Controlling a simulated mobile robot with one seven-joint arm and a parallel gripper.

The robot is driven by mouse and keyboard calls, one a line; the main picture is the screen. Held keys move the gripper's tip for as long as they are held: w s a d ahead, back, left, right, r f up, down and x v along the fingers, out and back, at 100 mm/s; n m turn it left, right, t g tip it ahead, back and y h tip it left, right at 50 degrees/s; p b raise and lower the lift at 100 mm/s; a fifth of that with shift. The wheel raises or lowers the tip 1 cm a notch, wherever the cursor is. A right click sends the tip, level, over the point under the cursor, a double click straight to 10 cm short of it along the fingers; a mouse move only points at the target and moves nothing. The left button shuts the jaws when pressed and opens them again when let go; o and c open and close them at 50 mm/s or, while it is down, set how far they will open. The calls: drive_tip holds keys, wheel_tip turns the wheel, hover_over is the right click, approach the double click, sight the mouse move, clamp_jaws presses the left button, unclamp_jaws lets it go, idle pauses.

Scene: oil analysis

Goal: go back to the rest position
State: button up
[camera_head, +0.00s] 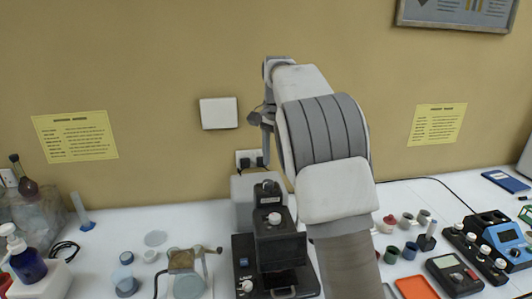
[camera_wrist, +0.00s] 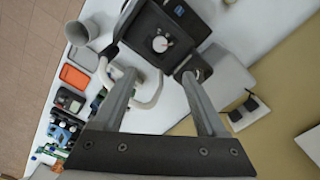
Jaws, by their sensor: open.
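My gripper (camera_wrist: 157,74) is open and empty in the wrist view, its two grey fingers spread apart. Past the fingertips the black instrument (camera_wrist: 150,22) with a light round knob shows below. In the head view my arm rises at the centre and bends over at the top. Part of my gripper (camera_head: 256,117) shows small at the arm's upper left, in front of the wall and above the black instrument (camera_head: 281,248). My arm hides part of the table behind it.
The white table (camera_head: 205,221) carries a blue pump bottle (camera_head: 29,265) at left, a brass-and-grey device (camera_head: 186,270), and at right small cups (camera_head: 391,255), a dark meter (camera_head: 453,276) and a blue instrument (camera_head: 503,238). The air above the table's left side is clear.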

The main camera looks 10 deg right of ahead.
drive_tip(key=s+r+n+t, duration=0.1)
drive_tip(key=s+r+n, duration=0.2)
drive_tip(key=s, duration=0.6)
drive_tip(key=s+r+n+t, duration=0.2)
drive_tip(key=s+r, duration=0.1)
drive_tip(key=s, duration=0.6)
drive_tip(key=s+f+n+t, duration=0.1)
drive_tip(key=s+f+n, duration=0.2)
drive_tip(key=s, duration=0.5)
drive_tip(key=s+f+n+t+b, duration=0.1)
drive_tip(key=s+f+n, duration=0.2)
drive_tip(key=s+f, duration=0.2)
drive_tip(key=s, duration=0.3)
drive_tip(key=shift+s+a+t, duration=0.25)
drive_tip(key=shift+t, duration=0.05)
